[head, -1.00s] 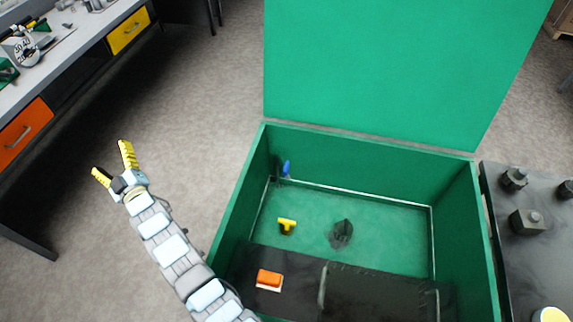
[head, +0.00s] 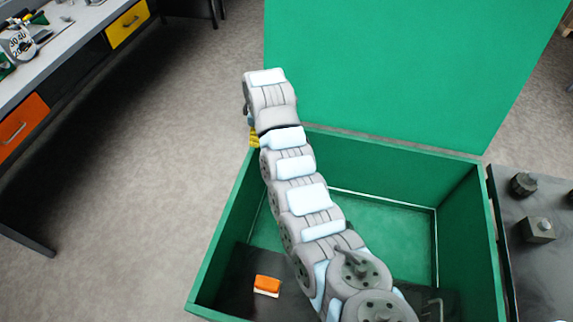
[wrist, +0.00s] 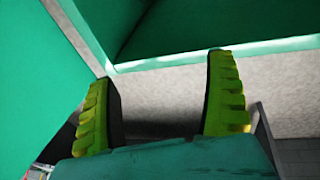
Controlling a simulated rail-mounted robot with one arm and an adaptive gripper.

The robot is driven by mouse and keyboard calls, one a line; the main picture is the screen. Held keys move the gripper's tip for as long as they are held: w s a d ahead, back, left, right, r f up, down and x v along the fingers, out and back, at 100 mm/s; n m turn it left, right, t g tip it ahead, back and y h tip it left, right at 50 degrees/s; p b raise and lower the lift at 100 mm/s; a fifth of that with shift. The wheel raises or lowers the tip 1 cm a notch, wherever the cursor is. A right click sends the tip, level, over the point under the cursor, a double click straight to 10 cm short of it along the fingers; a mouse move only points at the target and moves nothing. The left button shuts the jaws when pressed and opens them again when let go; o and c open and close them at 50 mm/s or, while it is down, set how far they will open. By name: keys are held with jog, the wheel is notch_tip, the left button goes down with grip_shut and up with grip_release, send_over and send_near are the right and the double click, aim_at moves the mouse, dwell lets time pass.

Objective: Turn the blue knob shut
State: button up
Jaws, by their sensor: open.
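The blue knob is not visible now; my arm covers the back left corner of the green box (head: 385,212), where it showed earlier. My gripper (head: 254,137) shows only as a bit of yellow finger beside the box's back left corner, mostly hidden behind my arm. In the wrist view my gripper (wrist: 161,70) is open, with two yellow-green fingers wide apart and nothing between them. Green box panels and a pale edge lie beyond the fingertips, with grey floor between the fingers.
The raised green lid (head: 400,70) stands behind the box. An orange block (head: 267,284) sits on the dark front part inside. A dark table (head: 540,260) with dark fittings is at right. A workbench (head: 60,50) with drawers is at left. Grey floor between is clear.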

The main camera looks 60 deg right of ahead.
jog(key=s+r+g+y, duration=0.1)
jog(key=s+g+y, duration=0.1)
jog(key=s, duration=0.7)
jog(key=f+b, duration=0.1)
jog(key=f, duration=0.4)
jog(key=f+b, duration=0.2)
jog(key=f, duration=0.4)
jog(key=f+b, duration=0.2)
jog(key=f, duration=0.3)
jog(key=shift+d+f, duration=0.25)
jog(key=shift+c, duration=0.2)
jog(key=c, duration=1.2)
